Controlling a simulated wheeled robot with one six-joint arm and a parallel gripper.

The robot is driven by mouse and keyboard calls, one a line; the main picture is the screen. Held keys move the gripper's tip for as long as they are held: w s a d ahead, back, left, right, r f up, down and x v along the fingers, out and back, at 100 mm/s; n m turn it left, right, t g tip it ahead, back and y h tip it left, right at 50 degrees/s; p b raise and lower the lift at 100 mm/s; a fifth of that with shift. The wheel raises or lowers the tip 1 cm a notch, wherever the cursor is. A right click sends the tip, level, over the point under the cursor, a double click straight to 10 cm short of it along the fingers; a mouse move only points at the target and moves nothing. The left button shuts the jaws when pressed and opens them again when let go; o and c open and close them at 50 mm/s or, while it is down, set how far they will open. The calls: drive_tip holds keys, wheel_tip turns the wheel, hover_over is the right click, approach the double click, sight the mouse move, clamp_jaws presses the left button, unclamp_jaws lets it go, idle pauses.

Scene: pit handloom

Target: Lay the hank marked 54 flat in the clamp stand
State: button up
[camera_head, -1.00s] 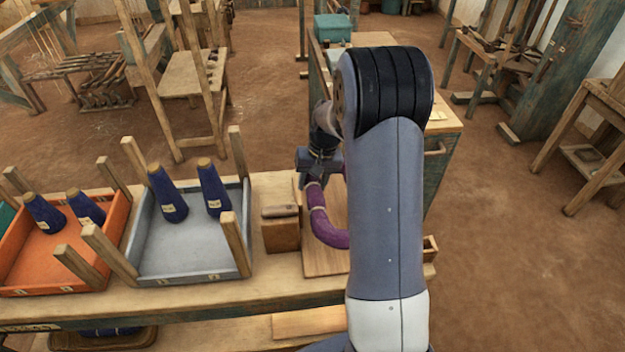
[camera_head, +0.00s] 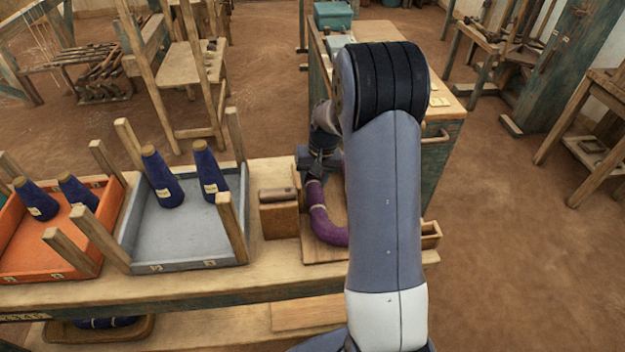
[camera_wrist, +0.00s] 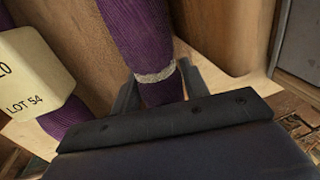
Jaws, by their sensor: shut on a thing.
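My gripper (camera_head: 316,166) is shut on a purple hank (camera_head: 327,226), which hangs down from it and curves at its lower end. In the wrist view the fingers (camera_wrist: 160,84) close around the hank (camera_wrist: 138,30) just below a pale tie band. A cream tag (camera_wrist: 36,75) reading "LOT 54" shows beside it. The hank is in front of a wooden board (camera_head: 322,255) on the bench; whether it touches the board I cannot tell. A wooden block (camera_head: 280,219) with a bar on top stands left of the hank, possibly part of the clamp stand. My arm hides the area to the right.
A grey tray (camera_head: 190,262) with upright posts and two blue cones (camera_head: 162,180) stands left on the bench (camera_head: 200,285). An orange tray (camera_head: 40,273) with more blue cones is farther left. A wooden cabinet (camera_head: 445,150) stands behind my arm.

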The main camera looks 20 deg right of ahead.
drive_tip(key=shift+s+f, duration=0.2)
drive_tip(key=shift+f, duration=0.2)
drive_tip(key=o, duration=1.1)
drive_tip(key=shift+f, duration=0.1)
drive_tip(key=shift+o, duration=0.2)
drive_tip(key=r, duration=0.4)
drive_tip(key=d+r, duration=0.1)
drive_tip(key=r, duration=0.6)
drive_tip(key=shift+d+r, duration=0.3)
drive_tip(key=shift+d, duration=0.05)
drive_tip(key=f, duration=0.3)
drive_tip(key=a+f, duration=0.1)
drive_tip(key=f, duration=0.6)
drive_tip(key=shift+w+a+f, duration=0.15)
drive_tip(key=shift+a+f, duration=0.15)
